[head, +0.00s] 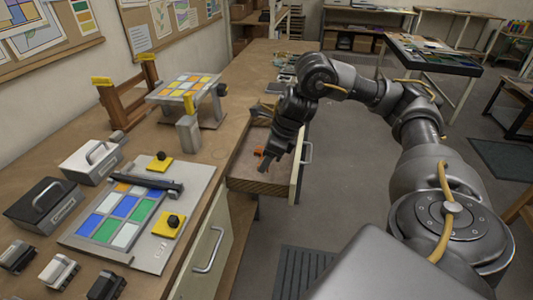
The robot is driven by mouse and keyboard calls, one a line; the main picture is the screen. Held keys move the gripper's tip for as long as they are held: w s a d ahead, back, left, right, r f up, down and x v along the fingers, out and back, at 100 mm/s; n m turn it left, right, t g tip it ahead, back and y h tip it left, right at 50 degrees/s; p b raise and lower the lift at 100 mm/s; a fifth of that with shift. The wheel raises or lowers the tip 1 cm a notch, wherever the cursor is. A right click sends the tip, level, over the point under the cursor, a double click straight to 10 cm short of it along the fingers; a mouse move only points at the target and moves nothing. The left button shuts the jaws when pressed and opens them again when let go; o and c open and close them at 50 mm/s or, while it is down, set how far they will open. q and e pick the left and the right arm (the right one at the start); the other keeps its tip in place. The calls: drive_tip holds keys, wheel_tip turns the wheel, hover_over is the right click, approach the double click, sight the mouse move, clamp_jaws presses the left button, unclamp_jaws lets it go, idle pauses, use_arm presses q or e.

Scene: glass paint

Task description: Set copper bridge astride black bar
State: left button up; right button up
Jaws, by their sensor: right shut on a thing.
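The black bar (152,182) lies across the upper part of a panel of coloured glass squares (122,215) on the bench at the left. My right gripper (266,160) reaches down into an open drawer beyond the panel, to its right. It is shut on a small orange-copper piece (259,152), which looks like the copper bridge. The fingers hide most of the piece, so its shape and whether it touches the drawer floor cannot be told. My left gripper is not in view.
The open drawer (262,186) has raised walls around the gripper. Yellow clamps with black knobs (160,162) stand on the panel's board. A white box (91,161) and a black box (45,203) with handles stand left of it. A grey post (188,134) stands behind.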

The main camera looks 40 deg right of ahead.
drive_tip(key=shift+r+p, duration=1.25)
drive_tip(key=shift+r, duration=0.05)
